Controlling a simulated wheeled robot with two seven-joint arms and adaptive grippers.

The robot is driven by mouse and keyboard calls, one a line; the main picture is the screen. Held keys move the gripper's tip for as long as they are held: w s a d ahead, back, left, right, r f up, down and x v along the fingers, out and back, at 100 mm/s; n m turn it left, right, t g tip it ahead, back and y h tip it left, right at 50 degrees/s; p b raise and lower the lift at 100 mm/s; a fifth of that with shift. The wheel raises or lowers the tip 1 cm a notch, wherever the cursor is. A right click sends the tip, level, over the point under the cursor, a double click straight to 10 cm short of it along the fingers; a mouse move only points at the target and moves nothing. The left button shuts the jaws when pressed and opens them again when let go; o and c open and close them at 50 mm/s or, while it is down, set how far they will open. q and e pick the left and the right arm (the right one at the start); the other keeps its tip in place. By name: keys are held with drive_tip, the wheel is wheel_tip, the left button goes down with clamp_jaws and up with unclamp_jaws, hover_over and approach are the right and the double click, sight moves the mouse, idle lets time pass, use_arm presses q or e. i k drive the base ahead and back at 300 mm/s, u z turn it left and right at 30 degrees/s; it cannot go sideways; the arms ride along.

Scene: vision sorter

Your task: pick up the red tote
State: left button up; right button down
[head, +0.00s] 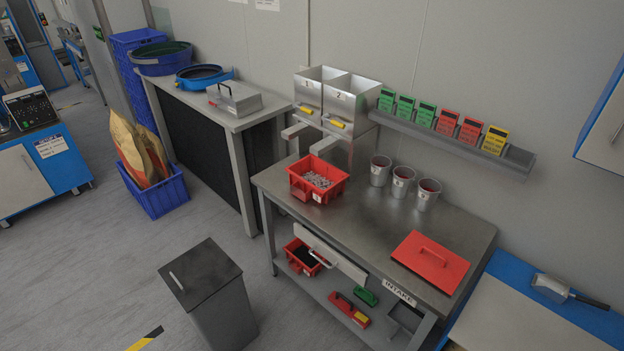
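A red tote (301,187) filled with small grey pieces sits upright on the steel table (375,222), near its left end. It has a small white label on its front. A second red tote (292,258) with dark contents stands on the table's lower shelf, partly hidden by the tabletop and a pale drawer front (331,258). Neither of my grippers shows in the head view.
A two-bin metal hopper (337,97) stands behind left. A grey bin (207,285) stands on the floor. The middle tabletop is clear.

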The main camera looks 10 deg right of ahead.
sight(310, 177)
drive_tip(key=z, duration=0.05)
drive_tip(key=i, duration=1.45)
